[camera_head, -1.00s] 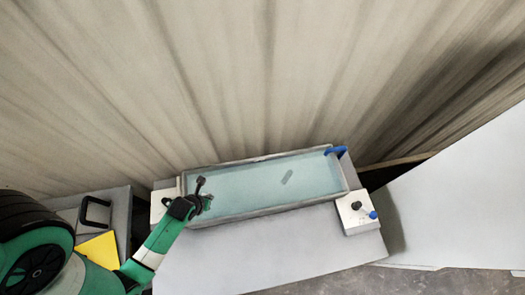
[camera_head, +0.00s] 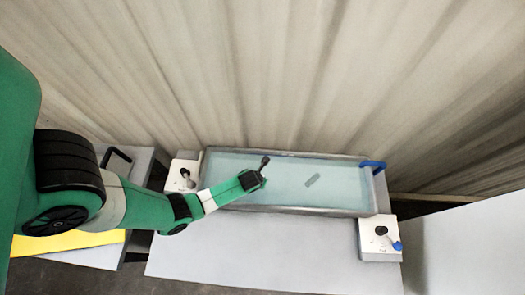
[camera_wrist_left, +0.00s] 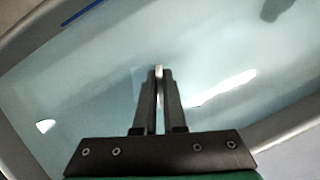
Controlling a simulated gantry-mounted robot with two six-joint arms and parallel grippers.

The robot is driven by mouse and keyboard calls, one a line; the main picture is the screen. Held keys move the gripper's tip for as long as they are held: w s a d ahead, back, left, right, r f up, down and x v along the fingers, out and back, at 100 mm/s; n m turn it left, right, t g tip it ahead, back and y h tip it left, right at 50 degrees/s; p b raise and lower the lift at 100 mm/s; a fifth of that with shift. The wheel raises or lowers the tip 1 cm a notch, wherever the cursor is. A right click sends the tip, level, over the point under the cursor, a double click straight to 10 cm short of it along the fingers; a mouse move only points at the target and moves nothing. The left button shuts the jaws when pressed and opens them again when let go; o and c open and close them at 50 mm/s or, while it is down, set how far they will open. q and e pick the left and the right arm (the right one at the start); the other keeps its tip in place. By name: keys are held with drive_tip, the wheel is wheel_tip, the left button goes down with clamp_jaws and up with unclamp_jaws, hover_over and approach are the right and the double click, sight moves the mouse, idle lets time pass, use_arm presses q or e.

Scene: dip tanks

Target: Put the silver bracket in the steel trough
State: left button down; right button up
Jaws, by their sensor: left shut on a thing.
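The steel trough (camera_head: 300,211) is a long tank with a grey rim, full of pale blue-green liquid. My left gripper (camera_head: 262,181) is over the left-middle part of it in the head view. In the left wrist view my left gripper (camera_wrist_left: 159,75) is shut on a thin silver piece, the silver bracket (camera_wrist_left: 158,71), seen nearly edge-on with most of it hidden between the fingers. I cannot tell whether it touches the liquid. My right gripper is not in view.
A small grey piece (camera_head: 312,180) lies in the trough right of the gripper. A blue handle (camera_head: 373,166) is at the trough's right end. Control boxes stand at the left (camera_head: 184,174) and right (camera_head: 380,243) ends. The bench front (camera_head: 265,255) is clear.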

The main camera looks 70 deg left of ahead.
use_arm(q)
drive_tip(key=f+b, duration=0.2)
drive_tip(key=f, duration=0.1)
drive_tip(key=shift+w+f, duration=0.3)
drive_tip(key=shift+w, duration=0.05)
drive_tip(key=shift+f+b, duration=0.2)
drive_tip(key=shift+b, duration=0.15)
drive_tip(key=shift+r, duration=0.2)
drive_tip(key=c, duration=1.4)
unclamp_jaws()
drive_tip(key=shift+f, duration=0.2)
drive_tip(key=o, duration=0.4)
drive_tip(key=shift+r, duration=0.1)
drive_tip(key=shift+r+p, duration=0.25)
drive_tip(key=shift+p, duration=0.1)
drive_tip(key=p+v, duration=1.1)
drive_tip(key=shift+s+d+r, duration=0.15)
drive_tip(key=shift+r, duration=0.15)
